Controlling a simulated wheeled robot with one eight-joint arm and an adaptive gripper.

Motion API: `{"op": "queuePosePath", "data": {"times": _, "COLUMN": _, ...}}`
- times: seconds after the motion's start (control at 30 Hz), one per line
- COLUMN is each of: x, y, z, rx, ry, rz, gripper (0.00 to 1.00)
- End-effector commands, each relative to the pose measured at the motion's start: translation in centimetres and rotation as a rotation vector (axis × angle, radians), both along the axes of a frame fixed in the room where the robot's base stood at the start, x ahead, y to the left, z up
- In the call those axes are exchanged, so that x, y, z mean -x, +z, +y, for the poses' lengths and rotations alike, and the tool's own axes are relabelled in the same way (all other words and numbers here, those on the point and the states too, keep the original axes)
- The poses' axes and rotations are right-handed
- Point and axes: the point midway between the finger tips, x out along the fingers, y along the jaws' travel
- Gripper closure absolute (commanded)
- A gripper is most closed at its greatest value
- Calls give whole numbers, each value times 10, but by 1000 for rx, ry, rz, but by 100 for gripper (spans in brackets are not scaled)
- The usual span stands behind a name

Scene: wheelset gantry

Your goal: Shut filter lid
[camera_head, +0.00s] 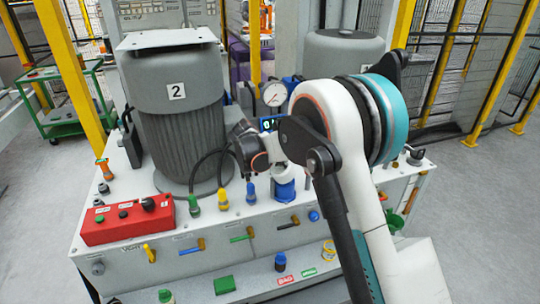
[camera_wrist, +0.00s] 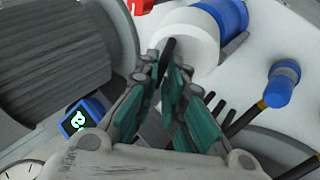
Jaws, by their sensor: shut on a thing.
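The filter is a white cylinder (camera_wrist: 190,32) with a blue part (camera_wrist: 228,12) at the top of the wrist view. In the head view its blue body (camera_head: 285,190) stands on the bench top, its upper part largely covered by my arm. A short dark bar (camera_wrist: 168,46), which looks like the lid's handle, lies against the white part. My gripper (camera_wrist: 167,62) has its fingertips closed around this bar. How far the lid is turned or seated cannot be told. In the head view my arm hides the fingertips.
A large grey tank marked 2 (camera_head: 177,110) stands left, another tank (camera_head: 343,55) behind my arm. A red control box (camera_head: 128,220) is at the front left. A round gauge (camera_head: 275,95) and hoses with coloured connectors (camera_head: 223,200) crowd the filter. Open floor lies right.

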Motion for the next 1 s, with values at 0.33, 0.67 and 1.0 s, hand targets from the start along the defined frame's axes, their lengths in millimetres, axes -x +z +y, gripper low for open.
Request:
{"op": "queuePosePath", "data": {"times": 0.33, "x": -9, "y": -10, "z": -34, "rx": -275, "ry": -4, "rz": 81, "gripper": 100}}
{"op": "queuePosePath", "data": {"times": 0.67, "x": -12, "y": -21, "z": -46, "rx": -345, "ry": 0, "rz": 103, "gripper": 100}}
{"op": "queuePosePath", "data": {"times": 1.0, "x": -13, "y": -24, "z": -51, "rx": -341, "ry": -2, "rz": 105, "gripper": 100}}
